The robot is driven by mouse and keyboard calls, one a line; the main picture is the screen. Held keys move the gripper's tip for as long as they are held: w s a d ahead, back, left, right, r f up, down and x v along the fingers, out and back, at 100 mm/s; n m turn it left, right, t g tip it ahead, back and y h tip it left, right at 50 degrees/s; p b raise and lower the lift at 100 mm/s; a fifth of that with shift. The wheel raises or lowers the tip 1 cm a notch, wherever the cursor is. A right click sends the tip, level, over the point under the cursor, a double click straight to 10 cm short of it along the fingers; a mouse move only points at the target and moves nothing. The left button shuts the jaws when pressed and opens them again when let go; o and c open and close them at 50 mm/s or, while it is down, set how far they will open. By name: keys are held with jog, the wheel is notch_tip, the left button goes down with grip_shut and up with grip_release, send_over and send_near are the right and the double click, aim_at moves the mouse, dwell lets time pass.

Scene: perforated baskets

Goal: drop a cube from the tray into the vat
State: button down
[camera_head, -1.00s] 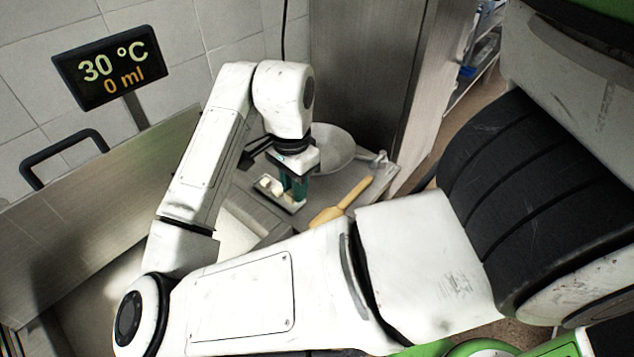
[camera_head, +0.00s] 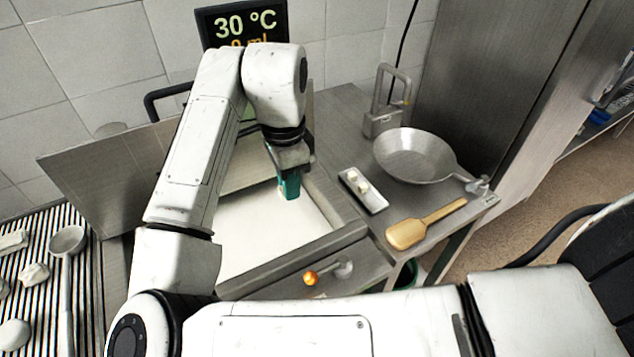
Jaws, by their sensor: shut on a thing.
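The tray (camera_head: 377,207) is small and pale and lies on the metal side table, with a few white cubes (camera_head: 362,187) on it. The vat (camera_head: 343,236) is a wide rectangular metal basin filled with white liquid (camera_head: 262,232), its lid raised at the back. My gripper (camera_head: 289,192) has green fingers pointing down over the right part of the vat, above the white liquid. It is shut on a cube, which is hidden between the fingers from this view.
A metal pan (camera_head: 412,155) and a wooden paddle (camera_head: 428,224) lie on the side table right of the tray. A metal block with a handle (camera_head: 384,119) stands behind. A display (camera_head: 243,22) reads 30 °C. A ladle (camera_head: 67,240) and white lumps lie on a striped surface at left.

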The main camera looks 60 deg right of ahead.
jog(key=w+a+f+b, duration=0.2)
jog(key=w+a, duration=0.1)
jog(key=w, duration=0.2)
jog(key=w+a+f+b, duration=0.1)
jog(key=w+a+f, duration=0.1)
jog(key=w, duration=0.4)
jog(key=shift+w+a+f+b, duration=0.15)
jog(key=shift+a+f+b, duration=0.2)
jog(key=shift+a, duration=0.25)
jog(key=c, duration=0.9)
grip_release()
notch_tip(320, 180, up, 11)
jog(key=shift+f, duration=0.1)
